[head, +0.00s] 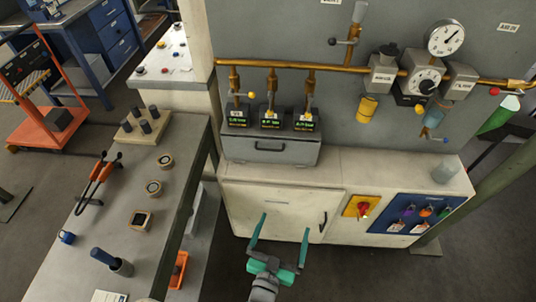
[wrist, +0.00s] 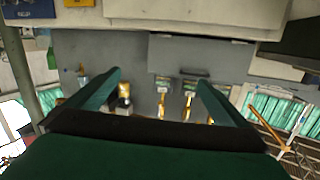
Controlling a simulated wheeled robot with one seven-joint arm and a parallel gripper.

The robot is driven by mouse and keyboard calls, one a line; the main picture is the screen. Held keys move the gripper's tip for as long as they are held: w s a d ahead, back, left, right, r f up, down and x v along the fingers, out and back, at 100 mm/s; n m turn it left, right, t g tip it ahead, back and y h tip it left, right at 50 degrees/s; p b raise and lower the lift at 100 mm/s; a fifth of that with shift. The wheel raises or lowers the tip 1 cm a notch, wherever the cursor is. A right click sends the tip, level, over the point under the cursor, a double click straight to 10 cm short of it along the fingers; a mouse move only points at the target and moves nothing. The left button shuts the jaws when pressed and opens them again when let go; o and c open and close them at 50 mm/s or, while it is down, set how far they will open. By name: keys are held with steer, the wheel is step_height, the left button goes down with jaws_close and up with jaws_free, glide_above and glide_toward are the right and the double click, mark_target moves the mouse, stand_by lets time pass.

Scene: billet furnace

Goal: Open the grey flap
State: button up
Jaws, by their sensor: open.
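The grey flap (head: 245,147) is the front of a grey box on top of the cream cabinet, below three small displays. It looks shut and has a dark handle (head: 272,149) across its middle. In the upside-down wrist view the grey flap (wrist: 200,55) is above the fingers, a little right of centre. My gripper (head: 284,226) is open and empty, with its teal fingers apart in front of the cabinet. It is lower in the picture than the flap and does not touch it. In the wrist view my gripper (wrist: 158,82) also shows nothing between the fingers.
The cream cabinet (head: 285,205) carries a red and yellow switch (head: 362,207) and a blue panel (head: 412,215). Brass pipes, valves and gauges (head: 446,38) are on the wall above. A grey workbench (head: 112,215) with several items stands left. Open floor surrounds my gripper.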

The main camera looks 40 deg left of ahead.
mark_target(269, 150)
steer(key=w+a+r+n+y, duration=0.1)
steer(key=w+a+r+y, duration=0.1)
steer(key=w+a, duration=0.7)
steer(key=w+a+r+n+y, duration=0.2)
steer(key=w+a, duration=0.7)
steer(key=a, duration=0.1)
steer(key=shift+a+r+g, duration=0.15)
steer(key=shift+r+g, duration=0.05)
steer(key=shift+g, duration=0.2)
steer(key=shift+c, duration=0.6)
